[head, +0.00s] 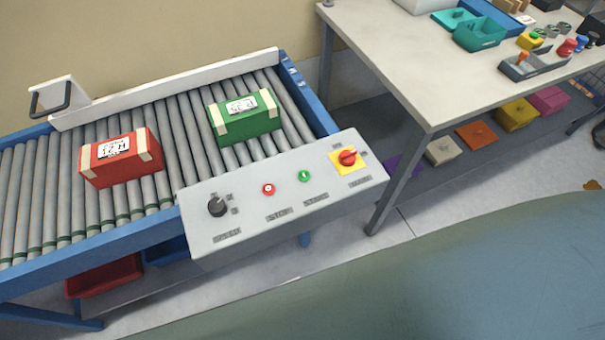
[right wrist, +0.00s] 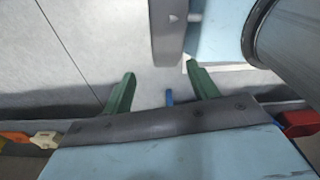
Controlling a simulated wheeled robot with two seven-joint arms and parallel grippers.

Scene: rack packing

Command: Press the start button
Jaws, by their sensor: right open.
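The control panel (head: 285,200) is a light grey slab on the near side of the roller conveyor. A black knob (head: 217,207) is at the panel's left. Neither gripper shows in the head view. In the right wrist view my right gripper (right wrist: 160,90) is open, its green fingers apart with nothing between them. The start button cannot be made out in that view.
A red box (head: 120,158) and a green box (head: 246,117) lie on the conveyor rollers. A table (head: 420,65) with teal trays and small parts stands to the right. Red and blue bins sit under the conveyor. Floor shows between conveyor and table.

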